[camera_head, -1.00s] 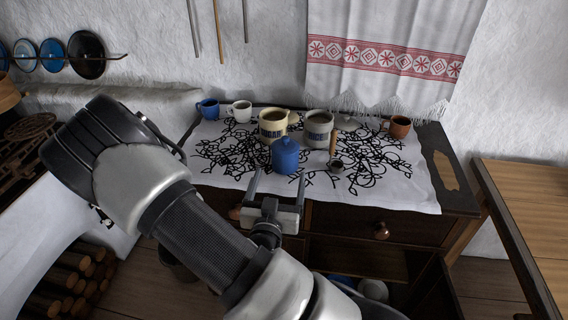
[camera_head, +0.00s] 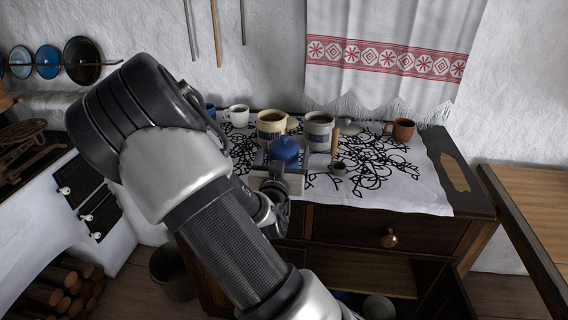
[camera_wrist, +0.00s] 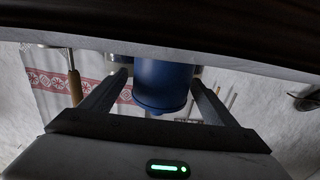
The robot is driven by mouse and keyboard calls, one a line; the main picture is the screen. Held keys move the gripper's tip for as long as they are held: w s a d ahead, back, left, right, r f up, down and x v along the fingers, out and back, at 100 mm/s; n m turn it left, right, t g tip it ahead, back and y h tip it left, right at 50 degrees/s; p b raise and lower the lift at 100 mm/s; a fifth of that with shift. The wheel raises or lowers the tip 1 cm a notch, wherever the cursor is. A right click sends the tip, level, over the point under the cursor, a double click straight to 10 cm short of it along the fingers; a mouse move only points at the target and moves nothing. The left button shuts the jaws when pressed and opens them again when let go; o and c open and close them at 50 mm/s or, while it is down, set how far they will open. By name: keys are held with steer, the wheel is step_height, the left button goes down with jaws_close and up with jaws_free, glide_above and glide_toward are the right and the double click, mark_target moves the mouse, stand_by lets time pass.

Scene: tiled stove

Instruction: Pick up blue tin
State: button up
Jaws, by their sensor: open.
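The blue tin (camera_head: 285,149) stands upright on the patterned cloth on the dresser top, in front of the sugar and second labelled canisters. My gripper (camera_head: 283,163) is at the tin, with its fingers open on either side of it. In the wrist view the blue tin (camera_wrist: 163,86) is between the two fingers of my gripper (camera_wrist: 163,90), with a gap visible at each side. The tin's lower part is hidden in the head view by my gripper.
The sugar canister (camera_head: 271,128) and another canister (camera_head: 319,132) stand close behind the tin. A brown mug (camera_head: 403,130) and white mug (camera_head: 238,115) stand farther off.

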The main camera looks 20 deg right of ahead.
steer(key=x, duration=0.4)
steer(key=shift+w, duration=0.2)
steer(key=c, duration=1.3)
steer(key=shift+r, duration=0.1)
